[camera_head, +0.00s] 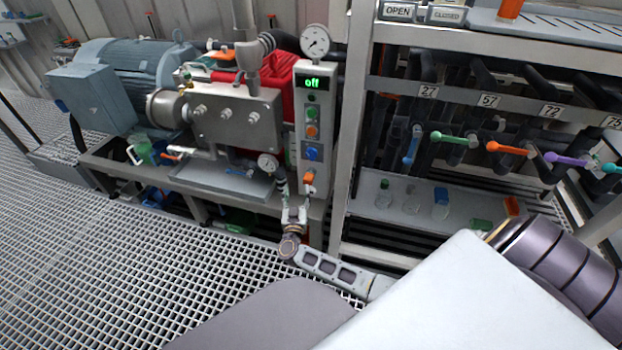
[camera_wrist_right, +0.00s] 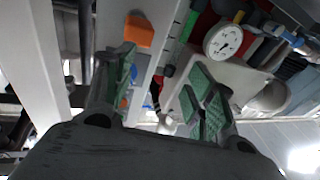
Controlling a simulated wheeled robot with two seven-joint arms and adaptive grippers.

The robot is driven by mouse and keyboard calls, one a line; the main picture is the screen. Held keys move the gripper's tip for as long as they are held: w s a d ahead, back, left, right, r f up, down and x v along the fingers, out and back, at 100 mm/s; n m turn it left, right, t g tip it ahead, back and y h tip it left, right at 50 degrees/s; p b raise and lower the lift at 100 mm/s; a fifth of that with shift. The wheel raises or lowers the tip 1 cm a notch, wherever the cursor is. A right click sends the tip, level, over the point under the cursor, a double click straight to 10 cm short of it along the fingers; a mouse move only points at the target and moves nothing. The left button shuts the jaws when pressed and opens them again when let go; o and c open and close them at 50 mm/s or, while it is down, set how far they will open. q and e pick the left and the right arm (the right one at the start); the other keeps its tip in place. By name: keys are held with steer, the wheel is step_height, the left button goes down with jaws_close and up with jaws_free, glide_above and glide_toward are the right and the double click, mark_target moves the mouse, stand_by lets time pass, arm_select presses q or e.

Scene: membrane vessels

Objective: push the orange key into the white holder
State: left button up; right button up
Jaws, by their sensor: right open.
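The orange key (camera_head: 308,177) is low on the grey control panel, below the blue button. In the right wrist view the orange key (camera_wrist_right: 138,32) shows as an orange block just past the tip of the left-hand finger. My right gripper (camera_head: 295,188) is open and points up in front of the panel's lower part. In the right wrist view its green-padded fingers (camera_wrist_right: 160,65) are spread, with nothing held between them. I cannot clearly make out the white holder; the finger partly hides the area under the key. My left gripper is not in view.
A metal rack (camera_head: 350,130) with valves and bottles stands to the right. The grated floor (camera_head: 150,260) is open at the left.

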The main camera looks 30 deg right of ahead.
mark_target(307, 183)
arm_select(q)
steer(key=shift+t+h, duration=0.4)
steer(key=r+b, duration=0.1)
steer(key=b, duration=0.1)
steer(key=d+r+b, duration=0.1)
steer(key=b, duration=0.1)
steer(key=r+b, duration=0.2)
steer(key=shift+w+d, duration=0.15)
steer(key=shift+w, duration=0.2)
arm_select(e)
steer(key=m+g+h, duration=0.1)
steer(key=d+f+m+g, duration=0.1)
steer(key=m+g+h, duration=0.1)
steer(key=g, duration=0.1)
steer(key=shift+s+d+f+h, duration=0.25)
steer(key=shift+s+d+h, duration=0.05)
steer(key=shift+d, duration=0.05)
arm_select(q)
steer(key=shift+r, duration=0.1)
arm_select(e)
steer(key=shift+d, duration=0.1)
